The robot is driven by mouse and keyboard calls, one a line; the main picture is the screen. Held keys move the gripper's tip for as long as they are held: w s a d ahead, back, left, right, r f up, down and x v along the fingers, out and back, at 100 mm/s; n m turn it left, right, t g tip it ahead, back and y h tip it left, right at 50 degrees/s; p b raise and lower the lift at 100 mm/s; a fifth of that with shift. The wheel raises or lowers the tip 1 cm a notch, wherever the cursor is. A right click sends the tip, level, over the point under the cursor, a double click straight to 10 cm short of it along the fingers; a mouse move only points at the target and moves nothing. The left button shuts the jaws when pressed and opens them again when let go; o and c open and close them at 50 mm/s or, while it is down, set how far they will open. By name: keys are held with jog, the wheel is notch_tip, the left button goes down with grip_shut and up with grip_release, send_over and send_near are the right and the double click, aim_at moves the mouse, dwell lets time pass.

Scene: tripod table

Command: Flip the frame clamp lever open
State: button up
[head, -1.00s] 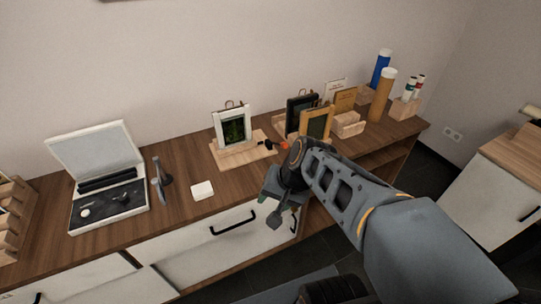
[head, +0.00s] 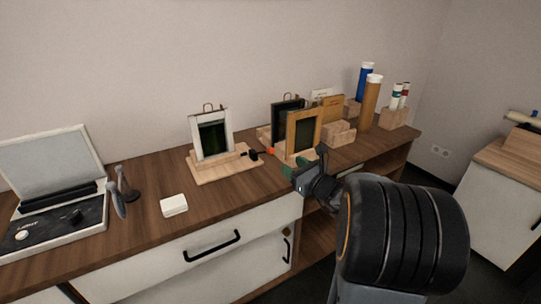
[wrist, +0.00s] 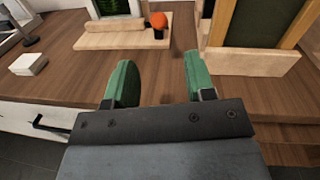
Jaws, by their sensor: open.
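A white picture frame (head: 212,134) stands upright on a light wooden base (head: 222,169) on the table. A small black clamp with an orange-red knob (head: 270,151) sits at the right end of that base. In the wrist view the orange knob (wrist: 159,20) shows above a dark post, ahead of my fingers. My gripper (head: 303,176) is at the table's front edge, to the right of and nearer than the clamp. Its green fingers (wrist: 155,80) are apart with nothing between them. The exact shape of the lever is too small to tell.
A wooden-framed picture (head: 303,132) on its own stand is close to the right of the clamp. A white block (head: 173,205) and an open case (head: 50,190) lie to the left. Tubes (head: 371,100) stand at the back right. The table front between block and gripper is clear.

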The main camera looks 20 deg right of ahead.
aim_at(273, 152)
jog(key=b+x, duration=0.1)
jog(key=x, duration=1)
jog(key=shift+w+a, duration=0.2)
jog(key=shift+w, duration=0.05)
jog(key=shift+c, duration=0.4)
grip_shut()
